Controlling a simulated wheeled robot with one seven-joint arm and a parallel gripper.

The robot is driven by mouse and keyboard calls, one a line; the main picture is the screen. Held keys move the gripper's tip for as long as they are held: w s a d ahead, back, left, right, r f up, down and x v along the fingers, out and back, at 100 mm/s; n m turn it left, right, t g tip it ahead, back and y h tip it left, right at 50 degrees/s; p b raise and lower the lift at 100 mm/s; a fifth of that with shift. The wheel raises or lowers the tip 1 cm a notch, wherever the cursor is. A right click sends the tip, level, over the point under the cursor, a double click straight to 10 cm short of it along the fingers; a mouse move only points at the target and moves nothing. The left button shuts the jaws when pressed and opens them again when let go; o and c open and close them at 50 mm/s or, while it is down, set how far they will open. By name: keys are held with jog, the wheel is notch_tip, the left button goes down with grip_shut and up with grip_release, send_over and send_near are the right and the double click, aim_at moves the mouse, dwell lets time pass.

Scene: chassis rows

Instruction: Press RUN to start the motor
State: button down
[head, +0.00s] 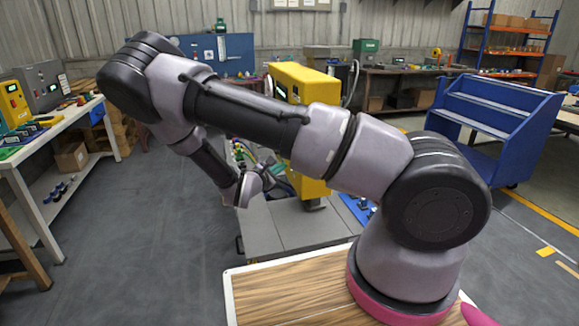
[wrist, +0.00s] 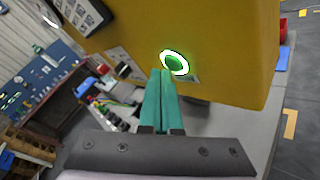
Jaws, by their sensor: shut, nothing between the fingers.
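A yellow control box (wrist: 225,40) fills the upper right of the wrist view. A round green button with a bright white ring (wrist: 174,62) is on its face; any lettering there is too small to read. My gripper (wrist: 163,74) has its two teal fingers closed together, with nothing between them. The fingertips appear just beside the button's lower left; I cannot tell whether they touch it. In the head view the yellow box (head: 309,85) stands partly behind my arm, which hides the button. My gripper (head: 265,178) shows small in front of the box's lower left.
The box stands on a grey bench (head: 285,225) with cables and small parts at its left. A dark display panel (wrist: 83,12) is on the box's upper left. A white workbench (head: 60,135) is at left, and a blue cart (head: 490,120) at right.

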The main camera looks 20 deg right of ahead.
jog(key=shift+a, duration=3)
jog(key=a, duration=0.5)
jog(key=shift+a, duration=0.25)
